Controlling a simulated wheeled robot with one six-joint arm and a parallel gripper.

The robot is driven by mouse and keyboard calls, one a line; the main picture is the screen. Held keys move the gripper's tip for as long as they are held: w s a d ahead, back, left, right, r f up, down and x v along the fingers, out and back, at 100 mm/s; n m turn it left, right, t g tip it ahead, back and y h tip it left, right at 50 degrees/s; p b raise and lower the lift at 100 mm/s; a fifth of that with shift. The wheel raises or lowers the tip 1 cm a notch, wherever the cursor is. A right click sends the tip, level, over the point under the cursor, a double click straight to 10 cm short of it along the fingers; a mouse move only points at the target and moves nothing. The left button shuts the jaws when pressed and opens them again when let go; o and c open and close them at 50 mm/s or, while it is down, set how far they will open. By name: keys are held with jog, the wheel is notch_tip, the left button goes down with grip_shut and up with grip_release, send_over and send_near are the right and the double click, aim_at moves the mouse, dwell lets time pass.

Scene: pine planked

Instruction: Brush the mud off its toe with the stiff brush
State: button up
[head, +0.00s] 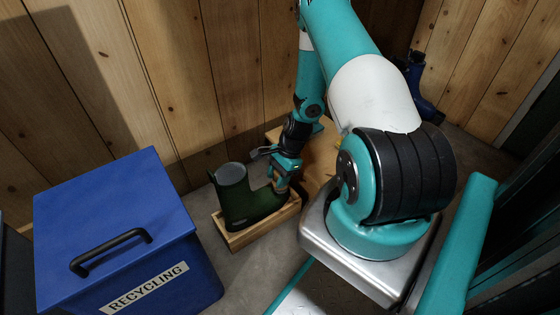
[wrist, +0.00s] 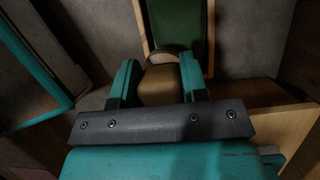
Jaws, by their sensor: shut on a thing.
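A dark green boot (head: 245,203) stands upright in a low wooden tray (head: 236,240), its toe pointing right. Part of its green surface (wrist: 182,28) shows beyond the fingers in the wrist view. My gripper (head: 280,182) is low over the toe end; in the wrist view its teal fingers (wrist: 158,85) are shut on a brown block, which I take to be the brush (wrist: 158,86). The brush's bristles are not clear. The gripper hides much of the toe, and I cannot tell whether the brush touches it or how much mud is there.
A blue recycling bin (head: 120,225) with a black handle stands at the left, close to the tray. A wooden surface (head: 318,155) lies behind my gripper. A blue boot (head: 424,105) is at the back right. Plank walls close off the back; grey floor (head: 252,270) is bare in front.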

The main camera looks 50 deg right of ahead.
jog(key=shift+r+p, duration=2.3)
jog(key=shift+r, duration=0.35)
